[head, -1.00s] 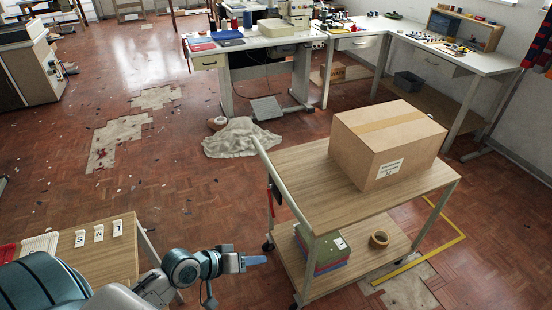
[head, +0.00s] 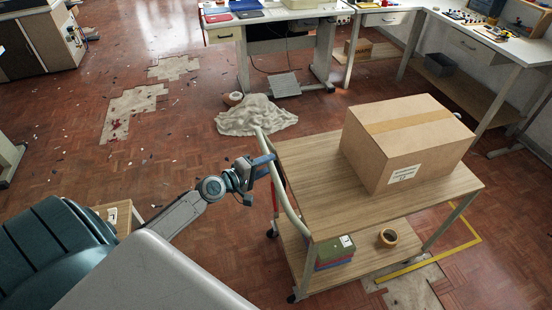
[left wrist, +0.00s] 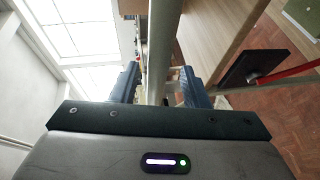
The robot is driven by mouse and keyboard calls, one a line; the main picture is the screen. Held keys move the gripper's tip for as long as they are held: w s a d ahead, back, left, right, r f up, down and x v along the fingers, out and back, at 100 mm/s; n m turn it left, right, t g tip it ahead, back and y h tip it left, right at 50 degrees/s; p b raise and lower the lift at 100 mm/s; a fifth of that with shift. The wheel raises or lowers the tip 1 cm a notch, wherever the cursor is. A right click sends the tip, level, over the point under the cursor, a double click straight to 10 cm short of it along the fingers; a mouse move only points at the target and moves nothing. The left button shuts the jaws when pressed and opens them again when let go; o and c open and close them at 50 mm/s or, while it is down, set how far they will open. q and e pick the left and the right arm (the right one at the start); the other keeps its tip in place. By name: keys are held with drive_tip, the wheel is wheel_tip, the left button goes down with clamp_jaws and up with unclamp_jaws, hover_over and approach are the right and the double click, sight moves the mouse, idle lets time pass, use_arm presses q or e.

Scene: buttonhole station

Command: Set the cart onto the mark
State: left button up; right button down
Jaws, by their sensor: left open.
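The cart (head: 330,205) is a wooden two-shelf trolley with pale metal legs and a pale curved push handle (head: 283,190) on its left side. My left gripper (head: 263,166) is at the upper part of this handle. In the left wrist view the handle bar (left wrist: 163,45) runs between the two blue fingers of the open gripper (left wrist: 160,86); whether a finger touches it I cannot tell. The mark, a yellow tape outline (head: 472,240), is on the floor at the cart's right and front, partly hidden by the cart. My right gripper is not in view.
A cardboard box (head: 415,145) stands on the cart's top. A tape roll (head: 388,238) and stacked boxes (head: 335,252) are on its lower shelf. A crumpled cloth (head: 257,117) lies on the floor behind. Worktables (head: 385,20) line the back. Floor at left is mostly open, with scraps.

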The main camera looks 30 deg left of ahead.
use_arm(q)
drive_tip(key=x, duration=0.4)
drive_tip(key=shift+s+d, duration=0.1)
drive_tip(key=shift+r, duration=0.1)
clamp_jaws()
